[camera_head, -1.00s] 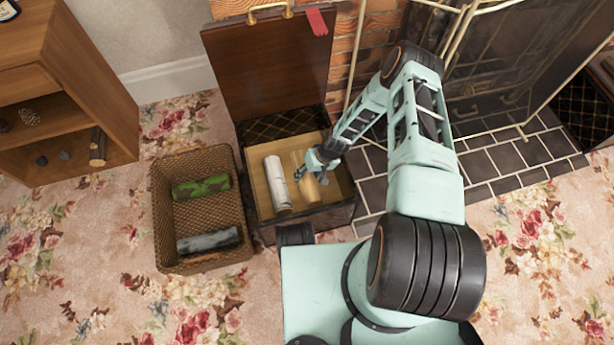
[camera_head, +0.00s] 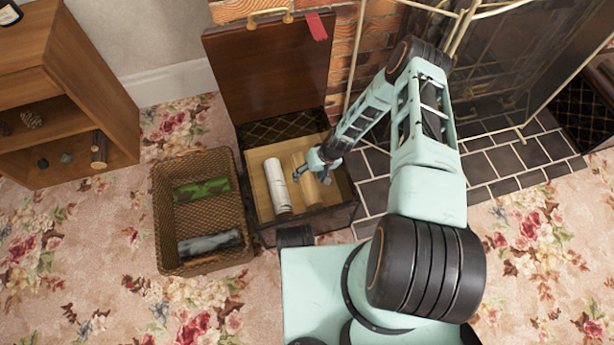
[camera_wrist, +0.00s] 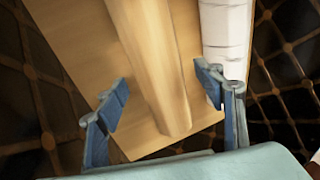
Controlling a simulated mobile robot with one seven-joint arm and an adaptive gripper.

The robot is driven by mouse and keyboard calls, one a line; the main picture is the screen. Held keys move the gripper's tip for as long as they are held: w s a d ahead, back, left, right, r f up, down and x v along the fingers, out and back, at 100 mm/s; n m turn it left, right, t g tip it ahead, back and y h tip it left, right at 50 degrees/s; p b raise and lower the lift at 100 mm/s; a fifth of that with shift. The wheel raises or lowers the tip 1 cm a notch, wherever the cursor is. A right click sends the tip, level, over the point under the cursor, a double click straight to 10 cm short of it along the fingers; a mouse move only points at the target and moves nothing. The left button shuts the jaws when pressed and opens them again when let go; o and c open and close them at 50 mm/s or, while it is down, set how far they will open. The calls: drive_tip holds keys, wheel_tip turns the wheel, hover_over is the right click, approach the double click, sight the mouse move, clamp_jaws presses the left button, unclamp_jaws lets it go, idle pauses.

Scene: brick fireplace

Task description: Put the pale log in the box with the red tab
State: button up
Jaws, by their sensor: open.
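The pale log (camera_head: 307,192), smooth and tan, lies in the open box (camera_head: 312,225), on a light wooden board (camera_head: 259,188). The red tab (camera_head: 317,27) hangs at the top of the box's raised lid. A white birch-like log (camera_head: 276,186) lies to its left on the same board. My gripper (camera_head: 323,172) is open over the box, at the pale log's right side in the head view. In the wrist view, the pale log (camera_wrist: 150,62) shows between the spread fingers (camera_wrist: 163,96), and the white log (camera_wrist: 226,35) is to the right. I cannot tell whether the fingers touch it.
A wicker basket (camera_head: 161,225) left of the box holds a green mossy log (camera_head: 202,190) and a dark grey log (camera_head: 209,243). A wooden shelf (camera_head: 112,110) stands at far left. A brass-framed fire screen (camera_head: 357,60) and tiled hearth (camera_head: 500,160) are to the right.

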drive_tip(key=p+v, duration=0.2)
drive_tip(key=v, duration=0.7)
drive_tip(key=shift+d+r+p, duration=0.2)
drive_tip(key=shift+r+p, duration=0.2)
